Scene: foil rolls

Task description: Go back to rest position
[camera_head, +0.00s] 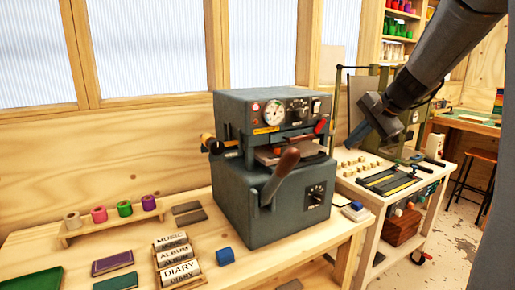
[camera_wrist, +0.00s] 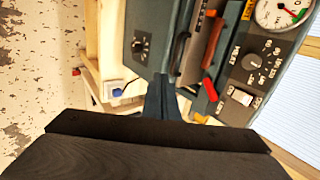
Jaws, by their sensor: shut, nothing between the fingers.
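My gripper (camera_head: 360,132) hangs from my arm at the upper right in the head view, pointing down and left. It is in the air to the right of the grey hot-foil press (camera_head: 232,200), apart from it as far as I can tell. In the wrist view my gripper (camera_wrist: 163,82) shows as narrow dark fingers, shut and empty. The press (camera_wrist: 150,25) fills the upper part of that view, with its gauge, dials and red-ended lever. The foil rolls (camera_head: 124,208) stand on a small wooden rack (camera_head: 110,229) at the left of the bench.
Label blocks (camera_head: 180,270), a blue block (camera_head: 225,256), a purple book (camera_head: 112,262) and a green tray (camera_head: 32,281) are on the wooden bench (camera_head: 315,252). A second table (camera_head: 375,205) with tools stands behind my gripper. A stool (camera_head: 478,172) is at the far right.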

